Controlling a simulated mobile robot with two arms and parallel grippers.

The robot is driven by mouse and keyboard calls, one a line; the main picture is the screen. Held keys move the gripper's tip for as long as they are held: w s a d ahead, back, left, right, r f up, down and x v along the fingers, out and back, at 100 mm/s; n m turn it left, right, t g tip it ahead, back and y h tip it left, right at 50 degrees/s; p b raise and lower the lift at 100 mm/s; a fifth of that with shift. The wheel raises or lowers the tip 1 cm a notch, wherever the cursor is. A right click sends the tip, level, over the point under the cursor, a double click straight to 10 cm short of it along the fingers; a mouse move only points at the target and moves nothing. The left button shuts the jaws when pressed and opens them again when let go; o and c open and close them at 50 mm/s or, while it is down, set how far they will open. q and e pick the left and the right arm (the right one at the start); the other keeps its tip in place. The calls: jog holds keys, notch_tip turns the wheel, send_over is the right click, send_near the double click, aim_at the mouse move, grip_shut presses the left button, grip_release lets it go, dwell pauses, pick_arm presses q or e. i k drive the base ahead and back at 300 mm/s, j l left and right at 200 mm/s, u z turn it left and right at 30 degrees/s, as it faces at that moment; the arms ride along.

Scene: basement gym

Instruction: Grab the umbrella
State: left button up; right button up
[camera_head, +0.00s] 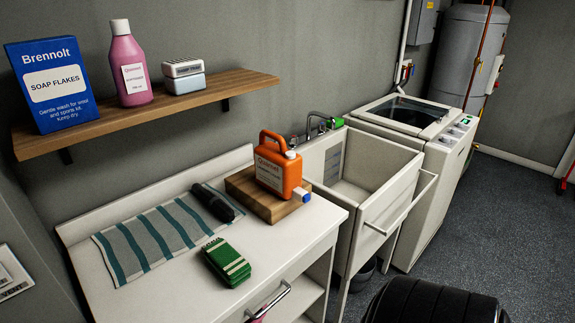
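A black folded umbrella (217,203) lies on the white counter. It rests on the right part of a grey and teal striped towel (125,248), at a slant. A wooden block (262,201) with an orange jug (278,167) on it stands just to its right. A green packet (227,262) lies in front of it. Neither of my grippers is in view.
A wooden shelf (165,117) above the counter (180,300) holds a blue soap box (53,85), a pink bottle (128,65) and small boxes (184,76). A sink (362,185) and washer (430,135) stand to the right. A black ribbed object (435,303) sits at the lower right.

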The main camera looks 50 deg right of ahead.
aim_at(216, 205)
jog(key=z, duration=1.15)
jog(key=k+l+u, duration=0.2)
jog(key=l, duration=0.15)
jog(key=k+l+u, duration=0.2)
jog(key=l, duration=0.15)
